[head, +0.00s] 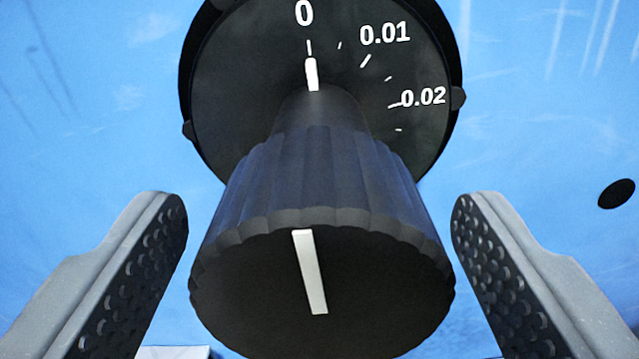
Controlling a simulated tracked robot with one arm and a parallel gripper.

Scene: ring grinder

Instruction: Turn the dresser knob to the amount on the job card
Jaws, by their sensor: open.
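The dresser knob (322,265) is a dark fluted knob with a white line on its face. It stands out from a round black dial (235,85) marked 0, 0.01 and 0.02, with the numbers running clockwise. The white pointer (312,74) at the knob's base lines up with the 0 mark. My gripper (318,235) is open, with one finger on the left of the knob and one on the right. A gap shows between each finger and the knob. The job card cannot be made out in this view.
A blue panel (90,100) with scuffs fills the background behind the dial. A dark oval spot (616,194) is on the panel at the right. A small piece of something pale (172,352) shows at the bottom edge, left of the knob.

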